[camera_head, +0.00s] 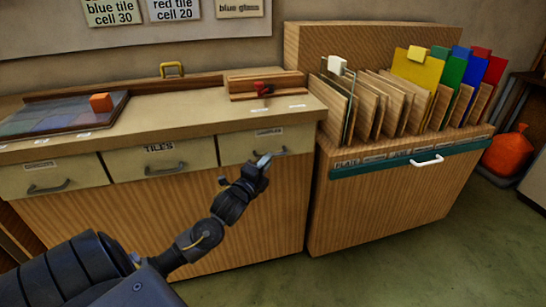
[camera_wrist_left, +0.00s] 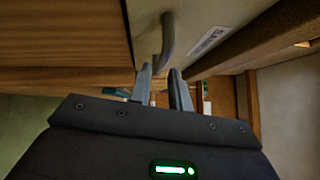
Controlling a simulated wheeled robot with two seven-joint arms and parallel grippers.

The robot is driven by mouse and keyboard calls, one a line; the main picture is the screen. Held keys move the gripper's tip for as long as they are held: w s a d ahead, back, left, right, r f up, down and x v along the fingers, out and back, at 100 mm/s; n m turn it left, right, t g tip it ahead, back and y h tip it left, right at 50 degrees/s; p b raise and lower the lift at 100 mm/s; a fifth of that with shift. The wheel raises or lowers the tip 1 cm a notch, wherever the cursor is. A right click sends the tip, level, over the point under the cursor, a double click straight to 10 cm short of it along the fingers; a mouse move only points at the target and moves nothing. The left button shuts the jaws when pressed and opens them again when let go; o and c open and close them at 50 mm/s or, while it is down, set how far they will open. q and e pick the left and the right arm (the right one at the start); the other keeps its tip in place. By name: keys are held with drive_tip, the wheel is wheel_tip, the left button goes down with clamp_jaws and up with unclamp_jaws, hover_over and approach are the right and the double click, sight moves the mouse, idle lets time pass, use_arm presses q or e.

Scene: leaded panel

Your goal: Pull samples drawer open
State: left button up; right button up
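The samples drawer (camera_head: 236,151) is the rightmost of three cream drawers under the counter; its small label is hard to read. It looks shut, its front level with the others. Its grey bar handle (camera_head: 268,157) is partly covered by my left gripper (camera_head: 245,172). In the left wrist view the handle (camera_wrist_left: 168,38) runs down toward my left gripper (camera_wrist_left: 161,75). The two fingers are apart, with the handle's lower end at the gap between their tips. I cannot tell whether they touch it. My right gripper is not in view.
The tiles drawer (camera_head: 159,160) and another drawer (camera_head: 52,178) are to the left. A wooden cabinet (camera_head: 380,205) with a white handle and upright coloured panels stands close on the right. An orange block (camera_head: 101,103) sits on a panel on the counter. The green floor in front is clear.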

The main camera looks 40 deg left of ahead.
use_arm(q)
drive_tip(key=shift+x, duration=2.15)
clamp_jaws()
